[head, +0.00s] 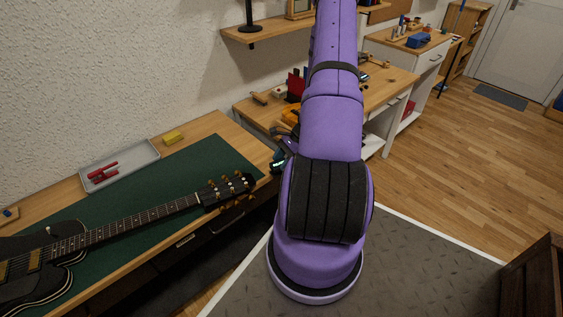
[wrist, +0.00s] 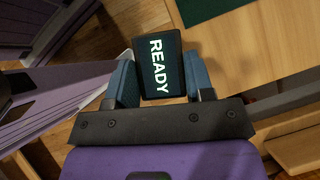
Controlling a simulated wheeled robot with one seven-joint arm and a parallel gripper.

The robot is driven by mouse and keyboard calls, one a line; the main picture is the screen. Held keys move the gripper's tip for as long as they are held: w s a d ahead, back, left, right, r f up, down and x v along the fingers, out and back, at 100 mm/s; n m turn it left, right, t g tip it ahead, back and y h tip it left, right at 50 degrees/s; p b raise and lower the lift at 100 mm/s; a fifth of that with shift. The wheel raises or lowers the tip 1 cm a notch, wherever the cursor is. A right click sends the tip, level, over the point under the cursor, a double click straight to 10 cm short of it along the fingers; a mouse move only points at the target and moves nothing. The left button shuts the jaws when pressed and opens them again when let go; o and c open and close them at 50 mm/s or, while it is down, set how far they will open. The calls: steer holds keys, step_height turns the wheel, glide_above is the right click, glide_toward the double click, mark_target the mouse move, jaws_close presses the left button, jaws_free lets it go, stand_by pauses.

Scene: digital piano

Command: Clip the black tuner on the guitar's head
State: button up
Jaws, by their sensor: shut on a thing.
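The black tuner (wrist: 158,66) shows the word READY on its screen, in the wrist view. My gripper (wrist: 160,82) is shut on it, with one blue finger on each side. In the head view my gripper (head: 278,162) is mostly hidden behind my purple arm, by the right end of the workbench. The dark guitar (head: 90,238) lies on the green mat, with its black head (head: 226,190) and tuning pegs toward the right end. The gripper is apart from the head, beyond it to the upper right. The guitar is not recognisable in the wrist view.
The green mat (head: 190,165) covers much of the wooden workbench (head: 222,122). A second bench (head: 395,76) with tools stands behind my arm. Open floor is at right.

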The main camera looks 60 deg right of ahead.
mark_target(251, 178)
steer(key=shift+w+a, duration=0.4)
steer(key=shift+a, duration=0.4)
steer(key=shift+w+a, duration=0.45)
steer(key=shift+a, duration=0.35)
steer(key=shift+w+a, duration=0.4)
steer(key=shift+a, duration=0.4)
steer(key=shift+w+a, duration=0.35)
steer(key=shift+a, duration=0.3)
steer(key=shift+w+a, duration=0.35)
steer(key=shift+a, duration=0.35)
steer(key=shift+w+a, duration=0.35)
steer(key=shift+a, duration=0.3)
steer(key=o, duration=1)
steer(key=shift+v, duration=2.5)
steer(key=shift+d, duration=0.1)
steer(key=v, duration=1)
steer(key=shift+s+d+r, duration=0.15)
steer(key=shift+d+r, duration=0.1)
steer(key=shift+r, duration=0.05)
